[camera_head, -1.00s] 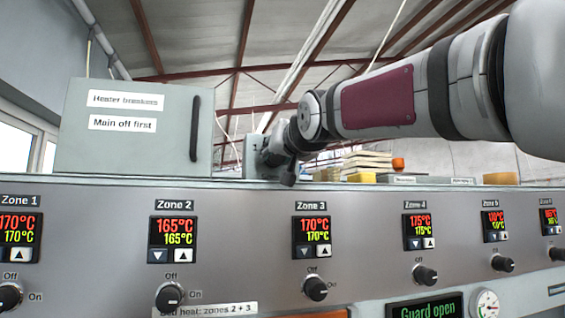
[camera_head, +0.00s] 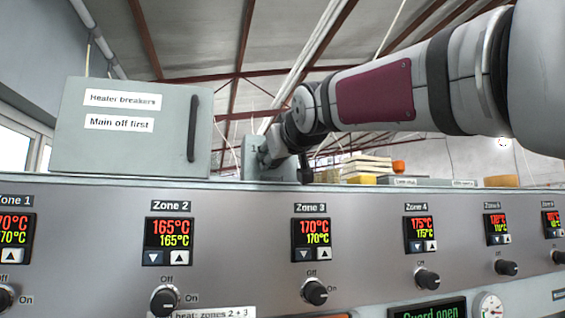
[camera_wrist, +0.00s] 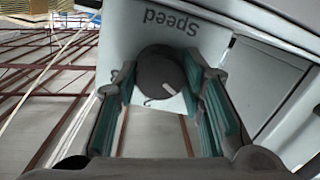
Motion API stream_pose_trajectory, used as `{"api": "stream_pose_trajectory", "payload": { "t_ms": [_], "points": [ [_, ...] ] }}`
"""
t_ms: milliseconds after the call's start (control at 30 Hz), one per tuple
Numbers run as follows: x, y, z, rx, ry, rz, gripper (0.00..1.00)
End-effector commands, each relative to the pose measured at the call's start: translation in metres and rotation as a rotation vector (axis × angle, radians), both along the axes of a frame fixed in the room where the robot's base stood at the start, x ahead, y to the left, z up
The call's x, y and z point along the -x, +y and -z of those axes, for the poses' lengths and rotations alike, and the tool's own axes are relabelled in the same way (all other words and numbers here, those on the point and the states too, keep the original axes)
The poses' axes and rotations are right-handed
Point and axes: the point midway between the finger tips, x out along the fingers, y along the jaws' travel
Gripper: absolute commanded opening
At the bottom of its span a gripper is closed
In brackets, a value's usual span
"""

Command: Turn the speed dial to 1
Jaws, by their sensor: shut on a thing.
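The speed dial (camera_wrist: 158,72) is a dark round knob on a pale grey panel (camera_wrist: 125,40) in the wrist view. The word "Speed" shows upside down above it.
A grey heater breaker box (camera_head: 130,150) stands left of my gripper. Stacked wooden pieces (camera_head: 366,167) and an orange item (camera_head: 398,166) lie to the right. The front panel (camera_head: 240,215) below carries zone displays and several black knobs. The air above is free.

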Motion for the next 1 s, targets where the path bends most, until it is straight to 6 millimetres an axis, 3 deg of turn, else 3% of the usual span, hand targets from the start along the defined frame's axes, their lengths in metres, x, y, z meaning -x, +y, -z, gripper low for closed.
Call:
{"api": "stream_pose_trajectory", "payload": {
  "t_ms": [300, 333, 400, 433, 767, 1000],
  "points": [
    [0.001, 0.001, -0.002, 0.002, -0.005, -0.001, 0.08],
    [0.001, 0.001, -0.002, 0.002, -0.005, -0.001, 0.38],
    [0.001, 0.001, -0.001, 0.002, -0.005, -0.001, 0.54],
    [0.001, 0.001, -0.001, 0.002, -0.005, -0.001, 0.56],
    [0.002, 0.000, -0.001, 0.001, -0.002, -0.001, 0.56],
    [0.030, -0.010, -0.004, 0.002, -0.004, 0.001, 0.56]
  ]
}}
